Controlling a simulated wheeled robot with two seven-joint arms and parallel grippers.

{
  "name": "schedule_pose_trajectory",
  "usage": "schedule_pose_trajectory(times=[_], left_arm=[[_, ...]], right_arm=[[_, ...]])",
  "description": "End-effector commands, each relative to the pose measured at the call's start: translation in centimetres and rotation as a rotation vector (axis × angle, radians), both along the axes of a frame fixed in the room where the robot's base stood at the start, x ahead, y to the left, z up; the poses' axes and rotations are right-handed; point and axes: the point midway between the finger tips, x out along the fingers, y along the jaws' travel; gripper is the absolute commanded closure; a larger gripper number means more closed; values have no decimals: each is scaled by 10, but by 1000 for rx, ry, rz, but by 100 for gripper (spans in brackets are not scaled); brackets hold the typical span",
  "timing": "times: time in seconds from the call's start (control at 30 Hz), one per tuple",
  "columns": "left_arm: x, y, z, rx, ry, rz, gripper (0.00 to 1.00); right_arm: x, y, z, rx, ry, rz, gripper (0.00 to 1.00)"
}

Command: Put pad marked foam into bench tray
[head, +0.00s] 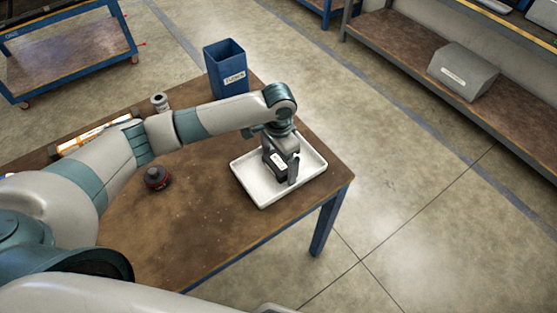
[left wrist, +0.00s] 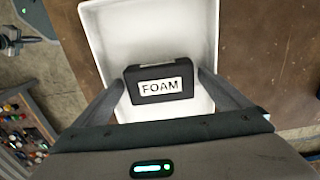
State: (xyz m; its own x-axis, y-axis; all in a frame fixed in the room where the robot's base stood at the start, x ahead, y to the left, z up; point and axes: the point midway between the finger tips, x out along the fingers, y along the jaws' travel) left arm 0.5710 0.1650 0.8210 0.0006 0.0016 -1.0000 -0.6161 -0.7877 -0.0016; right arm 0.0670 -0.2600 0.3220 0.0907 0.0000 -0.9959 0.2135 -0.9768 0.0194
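The pad marked FOAM is a small black block with a white label (left wrist: 160,86); it also shows in the head view (head: 278,160). My left gripper (head: 282,166) points down over the white bench tray (head: 257,188). Its two fingers (left wrist: 161,82) stand at either side of the pad, close against its sides, and appear shut on it. The pad is inside the outline of the tray; I cannot tell if it touches the tray floor. The tray also shows in the left wrist view (left wrist: 110,35). My right gripper is not in view.
The tray lies near the right corner of the brown workbench (head: 200,215). A blue labelled bin (head: 226,75), a small canister (head: 160,102) and a dark red-black round item (head: 157,178) stand on the bench. A shelf (head: 400,45) runs along the right.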

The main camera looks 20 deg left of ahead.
Motion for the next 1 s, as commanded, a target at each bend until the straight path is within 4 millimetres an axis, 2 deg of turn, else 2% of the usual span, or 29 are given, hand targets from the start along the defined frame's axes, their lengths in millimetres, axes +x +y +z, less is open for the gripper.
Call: schedule_pose_trajectory(times=[0.3,0.47,0.67,1.0], left_arm=[[0,0,1,0,-1,0,4],[1,0,9,0,-2,0,4],[1,0,33,-2,-4,-1,4],[1,-1,92,-2,-4,0,4]], right_arm=[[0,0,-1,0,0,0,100],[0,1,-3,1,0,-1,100],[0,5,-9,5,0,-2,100],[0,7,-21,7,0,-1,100]])
